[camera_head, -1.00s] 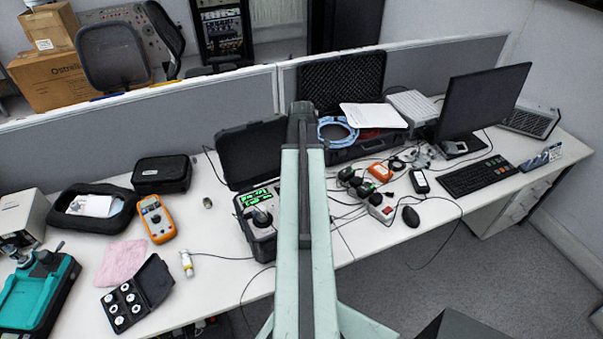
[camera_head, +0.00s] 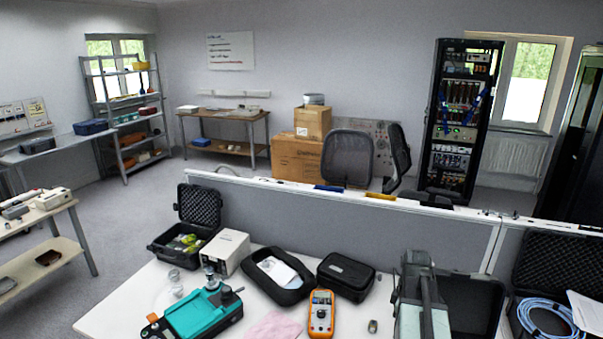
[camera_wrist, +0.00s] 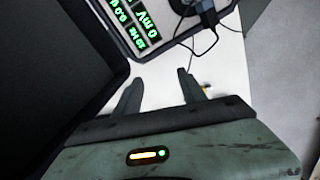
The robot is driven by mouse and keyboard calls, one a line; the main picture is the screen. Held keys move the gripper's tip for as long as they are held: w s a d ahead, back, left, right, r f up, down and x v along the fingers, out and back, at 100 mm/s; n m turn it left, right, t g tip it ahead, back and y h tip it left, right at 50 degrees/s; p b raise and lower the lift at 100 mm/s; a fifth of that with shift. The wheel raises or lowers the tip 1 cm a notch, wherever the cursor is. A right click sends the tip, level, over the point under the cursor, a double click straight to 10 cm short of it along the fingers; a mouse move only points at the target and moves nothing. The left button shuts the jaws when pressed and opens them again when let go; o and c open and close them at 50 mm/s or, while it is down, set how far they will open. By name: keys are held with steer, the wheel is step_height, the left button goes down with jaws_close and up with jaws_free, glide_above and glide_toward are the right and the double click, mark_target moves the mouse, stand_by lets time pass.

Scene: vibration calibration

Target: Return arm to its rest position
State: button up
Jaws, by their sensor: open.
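My gripper (camera_wrist: 159,84) is open, with two dark fingers spread apart and nothing between them in the wrist view. Below it in that view, a case instrument with green number displays (camera_wrist: 143,22) and plugged cables sits at the top, and a large black panel (camera_wrist: 45,70) fills the left. My pale green arm (camera_head: 422,300) stands at the lower right of the head view. The gripper's fingers cannot be made out there.
On the white table (camera_head: 110,312) are a teal device (camera_head: 203,314), an orange multimeter (camera_head: 321,312), a pink cloth (camera_head: 274,328), a black pouch (camera_head: 346,277) and an open black case (camera_head: 192,222). A grey partition (camera_head: 380,232) runs behind. A blue cable coil (camera_head: 548,318) lies right.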

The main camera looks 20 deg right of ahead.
steer(key=w+a+f+m, duration=0.1)
steer(key=a+m, duration=0.3)
steer(key=a, duration=1.1)
steer(key=w+a+m+b, duration=0.1)
steer(key=a+m, duration=0.3)
steer(key=a, duration=1.2)
steer(key=shift+w+a+f, duration=0.25)
steer(key=shift+w+f, duration=0.15)
steer(key=shift+w, duration=0.4)
